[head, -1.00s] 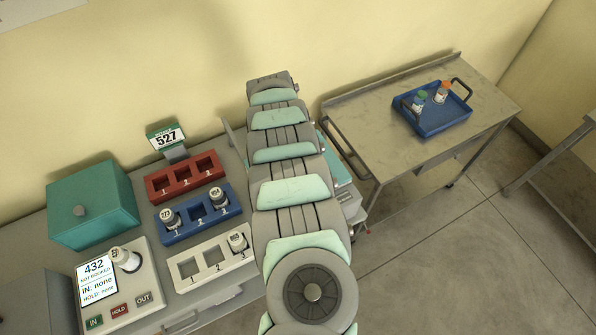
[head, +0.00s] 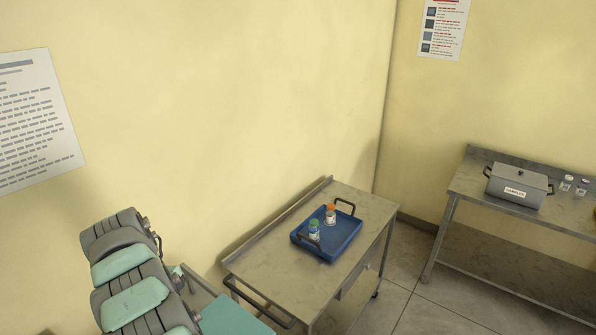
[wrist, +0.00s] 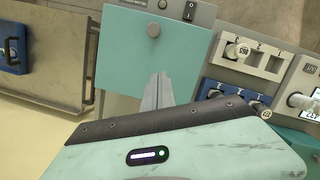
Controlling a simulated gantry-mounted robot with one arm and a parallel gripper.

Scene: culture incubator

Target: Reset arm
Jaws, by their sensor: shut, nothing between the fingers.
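My gripper (wrist: 157,92) shows in the wrist view with its grey fingers together and nothing between them. It appears in front of a teal panel (wrist: 118,60) with a round knob. In the head view only part of my grey and mint arm shows at the lower left, and I cannot make out the fingers there.
A metal cart (head: 285,255) holds a blue tray (head: 340,245) with an orange-capped vial (head: 330,212) and a green-capped vial (head: 313,230). A grey box (head: 518,186) stands on a right-hand bench. The wrist view shows a white rack (wrist: 272,67) holding a vial.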

